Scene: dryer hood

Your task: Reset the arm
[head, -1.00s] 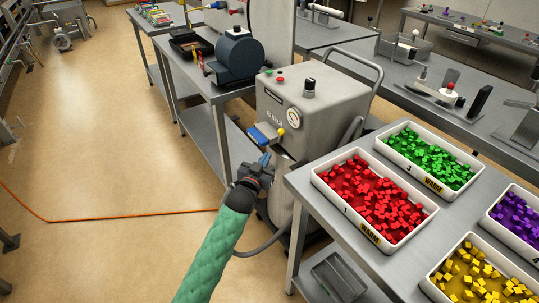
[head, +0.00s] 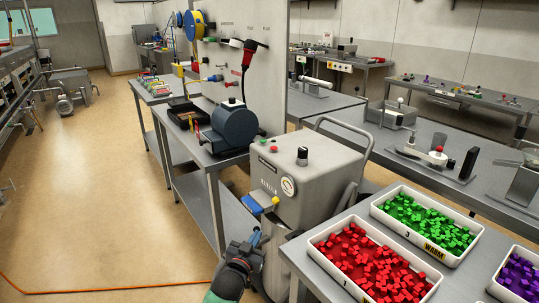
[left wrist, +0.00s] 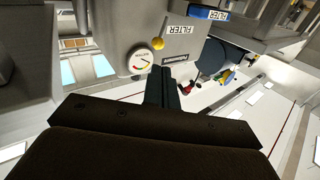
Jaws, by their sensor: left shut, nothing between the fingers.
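My left arm comes in at the bottom of the head view. I cannot tell whether the gripper touches the cabinet. My right gripper is not in view.
A tray of red cubes (head: 318,242) and a tray of green cubes (head: 383,213) stand on the table at the right. A bench with a dark blue machine (head: 234,130) stands behind the cabinet. An orange cable (head: 90,289) crosses the open floor at the left.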

